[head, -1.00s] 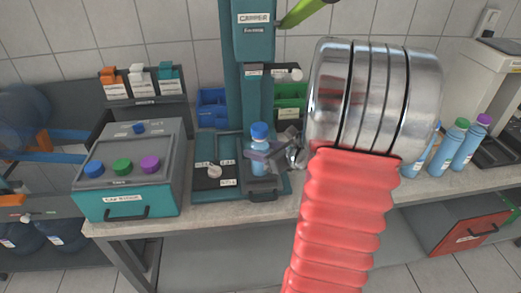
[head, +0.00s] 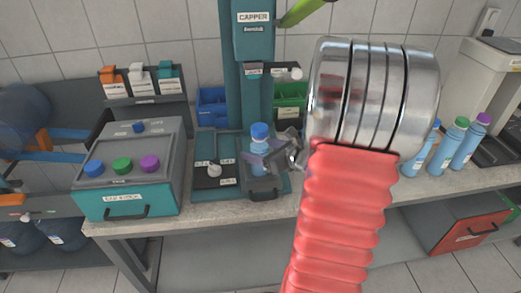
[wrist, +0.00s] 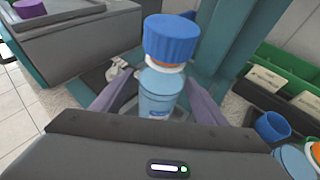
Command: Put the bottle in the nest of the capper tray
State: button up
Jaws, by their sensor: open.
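A light blue bottle with a blue cap (head: 260,132) stands upright at the capper tray (head: 268,189), under the capper head (head: 252,70). My gripper (head: 262,160) is around the bottle from the right side. In the wrist view the bottle (wrist: 160,92) stands between two open fingers (wrist: 160,98), with visible gaps on both sides. The bottle's base and the nest under it are hidden by my gripper, so I cannot tell how deep it sits.
The cap box (head: 125,190) with blue, green and purple caps is at left. Blue (head: 212,105) and green (head: 290,97) bins stand behind the capper. More bottles (head: 440,152) stand at right. My arm crosses the front.

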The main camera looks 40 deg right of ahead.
jog(key=v, duration=1.2)
jog(key=shift+r, duration=0.15)
dwell(0.7)
jog(key=w+a+n+g+y, duration=0.2)
jog(key=a+n+g+y, duration=0.3)
jog(key=a+n, duration=1.1)
jog(key=s+a+r+n+g+h, duration=0.1)
jog(key=s+a+r+n+h, duration=0.1)
jog(key=a+n, duration=0.5)
jog(key=s+a+r+n+g+h, duration=0.2)
jog(key=s+a+n, duration=0.3)
jog(key=a+n, duration=0.3)
jog(key=shift+a+r+n+h, duration=0.25)
jog(key=shift+r+n+h, duration=0.45)
jog(key=shift+n, duration=1.7)
